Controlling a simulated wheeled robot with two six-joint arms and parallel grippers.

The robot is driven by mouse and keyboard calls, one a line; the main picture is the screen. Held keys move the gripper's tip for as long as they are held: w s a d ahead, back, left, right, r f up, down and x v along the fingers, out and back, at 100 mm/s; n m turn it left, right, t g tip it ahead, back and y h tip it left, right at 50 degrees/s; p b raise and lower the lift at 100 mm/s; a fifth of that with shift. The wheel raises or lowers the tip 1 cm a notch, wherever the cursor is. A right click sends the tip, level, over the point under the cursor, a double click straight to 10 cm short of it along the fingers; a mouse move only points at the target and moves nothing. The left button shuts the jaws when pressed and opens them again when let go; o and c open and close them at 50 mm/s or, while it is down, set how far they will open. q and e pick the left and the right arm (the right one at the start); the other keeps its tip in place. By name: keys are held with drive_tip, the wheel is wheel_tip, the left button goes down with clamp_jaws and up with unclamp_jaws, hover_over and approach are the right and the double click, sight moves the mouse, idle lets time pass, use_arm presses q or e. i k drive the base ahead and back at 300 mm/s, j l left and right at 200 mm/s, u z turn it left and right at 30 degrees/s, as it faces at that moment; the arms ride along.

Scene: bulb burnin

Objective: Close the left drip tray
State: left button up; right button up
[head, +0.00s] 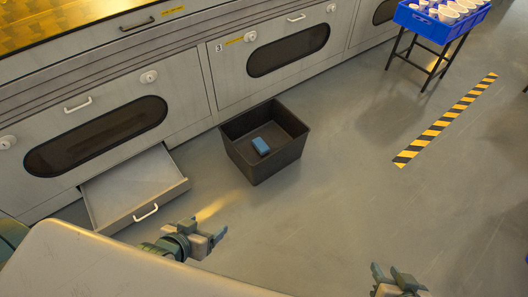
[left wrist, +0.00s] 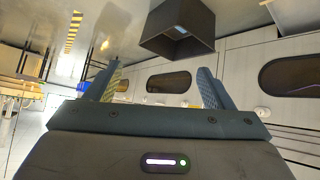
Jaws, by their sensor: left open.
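The left drip tray (head: 128,187) is a shallow grey drawer near the floor, pulled out from under the left oven cabinet. Its white bar handle (head: 146,212) is on the front panel. My left gripper (head: 219,238) is open and empty, to the right of the tray's front and apart from the handle. In the left wrist view its two fingers (left wrist: 160,88) are spread with nothing between them.
A black open bin (head: 262,172) with a blue block (head: 261,146) inside stands on the floor right of the tray. A blue crate of white cups (head: 428,27) sits on a stand at the back right. Floor right of the bin is clear around a striped strip (head: 446,119).

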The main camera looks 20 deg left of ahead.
sight(130, 190)
drive_tip(key=l+u, duration=0.1)
drive_tip(key=u, duration=1.9)
